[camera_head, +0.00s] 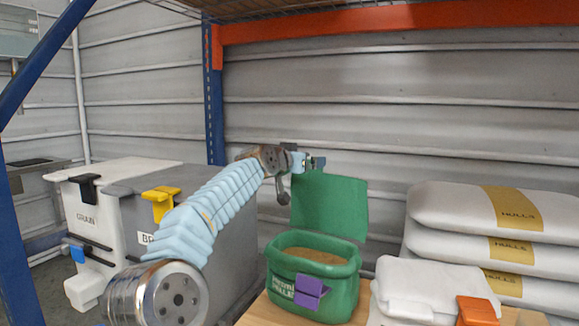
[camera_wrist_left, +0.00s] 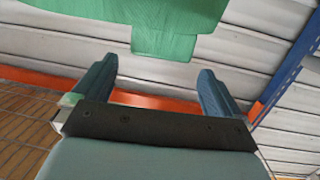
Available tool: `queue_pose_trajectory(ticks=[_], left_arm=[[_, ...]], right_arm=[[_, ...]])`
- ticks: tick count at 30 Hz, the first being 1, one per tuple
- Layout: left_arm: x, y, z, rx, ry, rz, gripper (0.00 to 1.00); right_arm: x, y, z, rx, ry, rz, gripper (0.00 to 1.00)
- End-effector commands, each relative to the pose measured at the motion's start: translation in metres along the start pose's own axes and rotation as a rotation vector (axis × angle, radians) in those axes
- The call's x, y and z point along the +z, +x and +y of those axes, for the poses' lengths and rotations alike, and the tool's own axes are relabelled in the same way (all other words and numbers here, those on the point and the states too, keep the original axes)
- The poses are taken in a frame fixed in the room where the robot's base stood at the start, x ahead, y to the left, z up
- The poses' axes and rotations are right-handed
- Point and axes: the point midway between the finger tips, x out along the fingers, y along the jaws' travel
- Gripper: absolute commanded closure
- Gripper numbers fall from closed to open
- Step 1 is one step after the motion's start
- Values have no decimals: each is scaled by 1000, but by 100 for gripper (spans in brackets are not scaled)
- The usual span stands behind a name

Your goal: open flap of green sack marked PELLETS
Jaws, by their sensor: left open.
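The green sack (camera_head: 284,290) stands on a wooden surface, its mouth open and brownish contents (camera_head: 318,256) showing inside. Its lettering is partly covered by a purple tab and too small to read surely. Its green flap (camera_head: 335,205) stands up at the back of the mouth. My left gripper (camera_head: 316,162) is at the flap's upper left edge in the head view. In the left wrist view my left gripper (camera_wrist_left: 156,78) has its fingers spread with nothing between them, and the flap (camera_wrist_left: 140,12) is beyond the fingertips, apparently apart from them. My right gripper is not in view.
Several white sacks with HULLS labels (camera_head: 500,215) are stacked at the right. A smaller white sack (camera_head: 425,285) with an orange tab (camera_head: 478,310) is right of the green sack. Grey and white bins (camera_head: 110,190) stand left. An orange shelf beam (camera_head: 400,18) runs overhead.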

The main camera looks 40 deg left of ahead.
Motion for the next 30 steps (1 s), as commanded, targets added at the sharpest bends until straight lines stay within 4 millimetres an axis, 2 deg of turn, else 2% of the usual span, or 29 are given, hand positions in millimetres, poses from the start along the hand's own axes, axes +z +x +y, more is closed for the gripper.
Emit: queue_pose_trajectory(ticks=[1,6,13,18,25,26,30], left_arm=[[5,-13,-2,-4,2,3,0],[5,-56,-1,-4,2,4,0],[2,-98,0,-2,2,3,0],[1,-110,0,-1,1,2,0],[0,-111,0,0,1,1,0],[0,-111,0,0,1,1,2],[1,-110,3,5,39,8,23]], right_arm=[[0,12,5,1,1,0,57],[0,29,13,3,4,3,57],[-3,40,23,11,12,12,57],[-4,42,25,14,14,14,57],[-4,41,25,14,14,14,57],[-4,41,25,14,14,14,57],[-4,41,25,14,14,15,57]])
